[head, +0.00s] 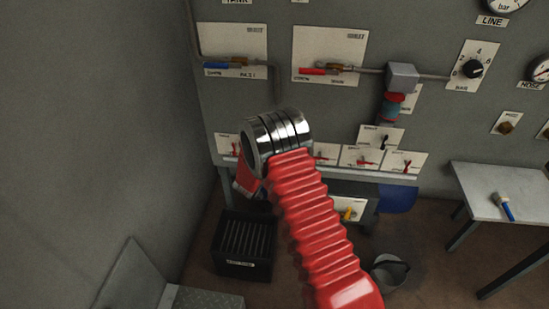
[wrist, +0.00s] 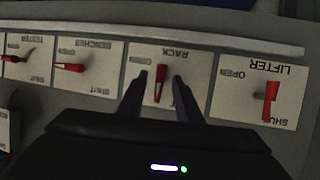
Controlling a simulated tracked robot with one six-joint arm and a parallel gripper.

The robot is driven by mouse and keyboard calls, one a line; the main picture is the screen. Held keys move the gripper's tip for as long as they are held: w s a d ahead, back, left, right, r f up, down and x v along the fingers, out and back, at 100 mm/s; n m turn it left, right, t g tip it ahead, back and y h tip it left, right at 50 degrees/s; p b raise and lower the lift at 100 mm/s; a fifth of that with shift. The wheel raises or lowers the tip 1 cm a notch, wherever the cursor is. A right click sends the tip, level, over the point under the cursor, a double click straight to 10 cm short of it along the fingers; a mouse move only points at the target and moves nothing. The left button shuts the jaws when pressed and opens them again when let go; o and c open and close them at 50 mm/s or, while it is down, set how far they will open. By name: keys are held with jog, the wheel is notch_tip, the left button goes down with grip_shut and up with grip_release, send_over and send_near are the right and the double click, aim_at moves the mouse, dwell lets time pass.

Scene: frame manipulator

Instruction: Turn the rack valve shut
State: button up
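In the wrist view, which shows the labels upside down, the rack valve's red handle (wrist: 160,84) stands nearly upright in the picture on its white plate (wrist: 197,68) marked RACK. Its OPEN label is to the left; the label at lower right is mostly covered by a finger. My gripper (wrist: 159,80) is open, with one dark finger on each side of the handle and a visible gap on both sides. I cannot tell how deep the fingertips reach. In the head view my red arm covers the gripper, and I cannot make out the rack valve there.
The lifter valve (wrist: 270,98) is close on the right in the wrist view, and another red-handled valve (wrist: 70,67) is on the left. A pale ledge (wrist: 230,42) runs along the plates. In the head view a black crate (head: 244,246) and a bucket (head: 388,272) stand on the floor.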

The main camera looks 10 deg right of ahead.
jog(key=v, duration=1.3)
jog(key=shift+f, duration=0.1)
